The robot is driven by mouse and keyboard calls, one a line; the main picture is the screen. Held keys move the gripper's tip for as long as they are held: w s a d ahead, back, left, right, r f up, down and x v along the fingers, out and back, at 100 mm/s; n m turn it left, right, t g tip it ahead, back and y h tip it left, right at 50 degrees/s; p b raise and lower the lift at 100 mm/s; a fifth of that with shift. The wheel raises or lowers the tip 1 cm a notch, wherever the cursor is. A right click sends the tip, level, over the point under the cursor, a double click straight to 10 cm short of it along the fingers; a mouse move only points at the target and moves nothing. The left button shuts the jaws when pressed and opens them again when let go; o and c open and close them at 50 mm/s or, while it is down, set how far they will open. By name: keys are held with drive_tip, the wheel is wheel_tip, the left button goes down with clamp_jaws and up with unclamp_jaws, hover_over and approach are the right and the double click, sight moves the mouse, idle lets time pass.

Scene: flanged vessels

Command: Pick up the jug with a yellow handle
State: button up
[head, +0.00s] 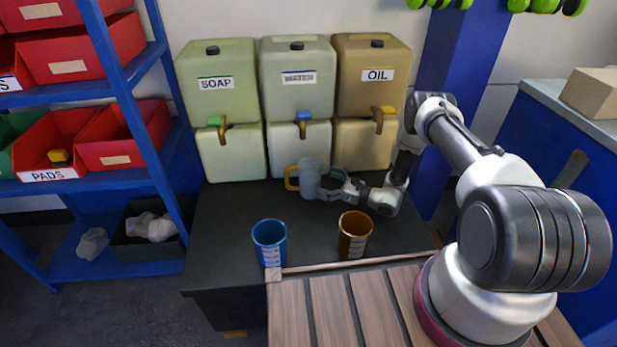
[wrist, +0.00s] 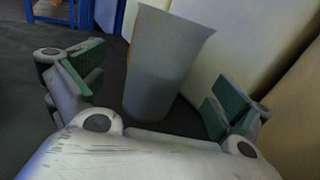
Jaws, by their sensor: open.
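The jug (head: 309,180) is grey and translucent, with a yellow handle (head: 291,178) on its left side in the head view. It stands upright on the dark table in front of the water container. My gripper (head: 330,184) is at the jug's right side, low over the table. In the wrist view the jug (wrist: 168,62) stands between the two green-padded fingers of my open gripper (wrist: 158,82), with gaps on both sides. A sliver of the yellow handle shows behind the jug's left edge there; the rest is hidden.
A blue cup (head: 270,243) and an orange-brown cup (head: 354,235) stand nearer the table's front edge. Containers labelled soap (head: 219,105), water (head: 297,103) and oil (head: 371,100) stand behind, their taps jutting forward. A blue shelf (head: 122,90) with bins is left.

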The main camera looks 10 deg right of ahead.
sight(309, 173)
drive_tip(key=x, duration=0.7)
drive_tip(key=shift+w+r, duration=0.15)
drive_tip(key=shift+r, duration=0.2)
drive_tip(key=c, duration=1.2)
drive_tip(key=shift+c, duration=0.4)
drive_tip(key=shift+r, duration=0.15)
